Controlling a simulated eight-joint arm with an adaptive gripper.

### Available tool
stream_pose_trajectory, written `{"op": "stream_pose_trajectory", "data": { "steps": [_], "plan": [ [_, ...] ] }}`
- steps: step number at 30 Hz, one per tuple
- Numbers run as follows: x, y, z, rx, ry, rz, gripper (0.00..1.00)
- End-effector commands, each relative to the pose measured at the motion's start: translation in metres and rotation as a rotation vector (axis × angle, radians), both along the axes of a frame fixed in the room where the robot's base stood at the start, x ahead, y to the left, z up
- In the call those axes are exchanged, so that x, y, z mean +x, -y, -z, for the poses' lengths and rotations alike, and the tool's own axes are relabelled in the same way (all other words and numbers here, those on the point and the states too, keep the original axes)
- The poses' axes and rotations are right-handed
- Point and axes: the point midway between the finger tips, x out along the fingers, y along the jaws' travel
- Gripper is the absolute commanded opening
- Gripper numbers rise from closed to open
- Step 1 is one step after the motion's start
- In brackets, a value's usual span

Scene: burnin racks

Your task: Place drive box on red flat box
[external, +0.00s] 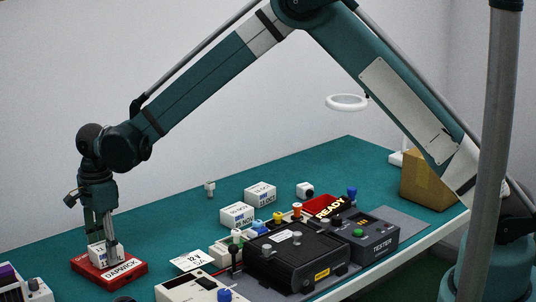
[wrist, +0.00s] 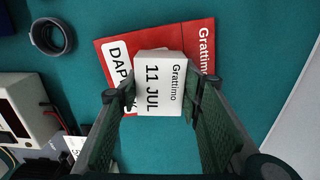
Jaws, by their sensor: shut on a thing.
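The drive box is a small white box (wrist: 160,85) marked "Grattimo 11 JUL" in the wrist view. It also shows in the external view (external: 96,252). My gripper (wrist: 161,98) is shut on it, with one finger on each side. The red flat box (wrist: 204,29), with white labels, lies on the green table under the white box. It shows at the lower left of the external view (external: 88,268). The white box appears at or just above its top; I cannot tell whether they touch.
Two other white boxes (external: 238,214) (external: 260,194) stand mid-table. A black device (external: 297,258) and a tester (external: 368,238) stand right of them, beside a red READY sign (external: 326,206). A dark ring (wrist: 51,36) lies near the red box. A cardboard box (external: 428,180) stands at the far right.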

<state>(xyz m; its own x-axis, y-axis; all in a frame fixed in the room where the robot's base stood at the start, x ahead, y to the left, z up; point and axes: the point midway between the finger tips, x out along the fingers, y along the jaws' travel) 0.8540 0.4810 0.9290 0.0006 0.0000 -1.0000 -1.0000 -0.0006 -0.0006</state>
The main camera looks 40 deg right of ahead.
Motion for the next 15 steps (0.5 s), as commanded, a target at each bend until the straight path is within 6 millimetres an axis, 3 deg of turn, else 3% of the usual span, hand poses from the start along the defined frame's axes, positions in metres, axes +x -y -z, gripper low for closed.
{"op": "stream_pose_trajectory", "data": {
  "steps": [6,7,10,15],
  "plan": [
    [0.0001,0.0,0.0037,0.0,0.0,0.0,0.22],
    [0.0001,0.0,0.0038,0.0,0.0,0.0,0.37],
    [0.0001,0.0,0.003,0.0,0.0,0.0,0.51],
    [0.0001,-0.0001,0.0028,0.0,0.0,0.0,0.51]
  ]
}}
